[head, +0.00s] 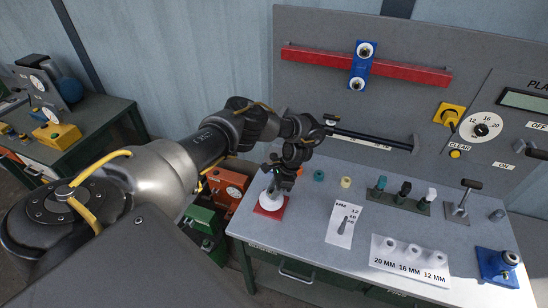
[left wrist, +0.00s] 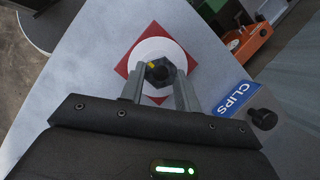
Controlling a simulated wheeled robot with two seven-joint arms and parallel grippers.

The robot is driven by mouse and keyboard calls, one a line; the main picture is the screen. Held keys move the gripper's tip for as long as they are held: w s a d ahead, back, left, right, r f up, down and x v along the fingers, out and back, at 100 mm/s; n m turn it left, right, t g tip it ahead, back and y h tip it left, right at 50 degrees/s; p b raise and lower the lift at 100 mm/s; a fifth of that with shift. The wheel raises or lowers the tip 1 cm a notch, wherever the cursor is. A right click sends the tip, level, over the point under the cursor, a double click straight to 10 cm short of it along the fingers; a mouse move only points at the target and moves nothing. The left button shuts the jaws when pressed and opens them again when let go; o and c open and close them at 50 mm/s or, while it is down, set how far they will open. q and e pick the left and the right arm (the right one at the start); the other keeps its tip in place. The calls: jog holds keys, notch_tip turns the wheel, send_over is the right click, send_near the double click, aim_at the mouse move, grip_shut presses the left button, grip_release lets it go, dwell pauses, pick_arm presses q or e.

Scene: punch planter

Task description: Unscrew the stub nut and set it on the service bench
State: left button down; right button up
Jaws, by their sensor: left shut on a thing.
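My left gripper (head: 281,188) points down over a white disc (head: 263,208) on a red square (head: 284,206) at the left end of the grey service bench (head: 305,235). In the left wrist view its two fingers (left wrist: 160,92) are shut on a dark hexagonal nut (left wrist: 158,72) with a small yellow mark, which looks like the stub nut. The nut is over the white disc, off any threaded part that I can see. I cannot tell whether it touches the disc. In the head view the gripper hides the nut. My right gripper is not in view.
Near the gripper are a teal cap (head: 319,175), a cream cap (head: 346,183) and a blue CLIPS label (left wrist: 236,98). A white card (head: 343,225) lies to the right. A dark bar (head: 370,138) runs behind. A blue block (head: 497,267) stands at far right.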

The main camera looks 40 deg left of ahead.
aim_at(268, 193)
pick_arm(q)
jog(key=shift+r, duration=1.5)
